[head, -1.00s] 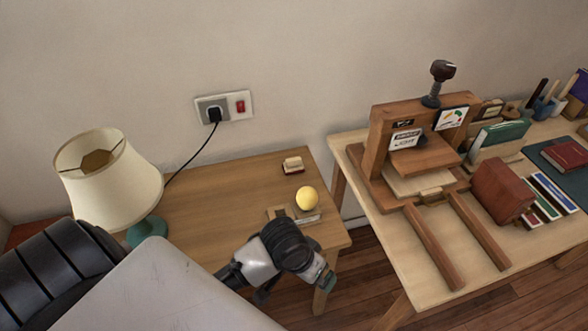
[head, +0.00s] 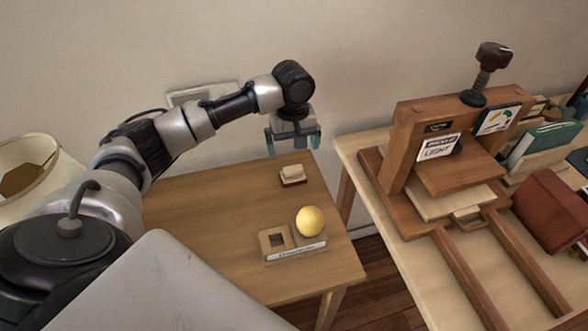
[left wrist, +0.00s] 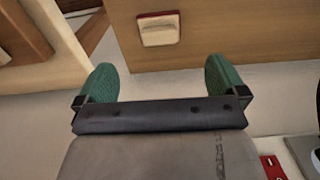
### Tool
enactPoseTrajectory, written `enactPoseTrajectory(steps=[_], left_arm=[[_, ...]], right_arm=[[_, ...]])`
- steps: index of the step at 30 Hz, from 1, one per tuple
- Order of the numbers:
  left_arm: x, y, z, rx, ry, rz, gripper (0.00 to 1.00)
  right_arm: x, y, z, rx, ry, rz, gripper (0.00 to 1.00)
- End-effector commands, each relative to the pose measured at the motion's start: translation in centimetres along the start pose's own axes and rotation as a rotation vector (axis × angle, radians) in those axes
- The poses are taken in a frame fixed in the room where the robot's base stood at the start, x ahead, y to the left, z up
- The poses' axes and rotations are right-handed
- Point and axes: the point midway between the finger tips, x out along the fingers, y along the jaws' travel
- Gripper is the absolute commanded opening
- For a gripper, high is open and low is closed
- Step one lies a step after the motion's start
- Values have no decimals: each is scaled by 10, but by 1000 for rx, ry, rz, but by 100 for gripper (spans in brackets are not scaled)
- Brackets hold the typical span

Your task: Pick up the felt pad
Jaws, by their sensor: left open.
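The felt pad, a small cream block with a dark red base (head: 293,176), lies on the small wooden table (head: 200,225) near its back right edge. It also shows at the top of the left wrist view (left wrist: 158,30). My left gripper (head: 293,138) is open, its green fingertips apart with nothing between them. In the head view it hangs above and behind the pad, near the wall. In the left wrist view the two fingers (left wrist: 160,80) are spread, with the pad beyond them and apart from them. My right gripper is not in view.
A yellow ball (head: 309,221) sits in a labelled wooden holder (head: 272,254) nearer the table's front. A lamp (head: 35,180) stands at left. A wooden press (head: 425,120) and books occupy the right table, across a gap. The small table's middle is clear.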

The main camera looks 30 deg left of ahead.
Motion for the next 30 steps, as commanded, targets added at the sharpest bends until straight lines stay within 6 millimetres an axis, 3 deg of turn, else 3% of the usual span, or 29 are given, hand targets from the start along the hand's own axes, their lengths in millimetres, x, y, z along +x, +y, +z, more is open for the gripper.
enactPoseTrajectory(steps=[5,15,27,30], left_arm=[[14,-2,-4,-26,-2,-3,100],[58,-1,-4,-22,-1,-1,100],[107,0,-1,-22,-1,-2,100],[111,0,-1,-21,0,-1,100]], right_arm=[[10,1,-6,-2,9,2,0],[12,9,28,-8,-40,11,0],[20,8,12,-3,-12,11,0],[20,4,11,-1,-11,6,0]])
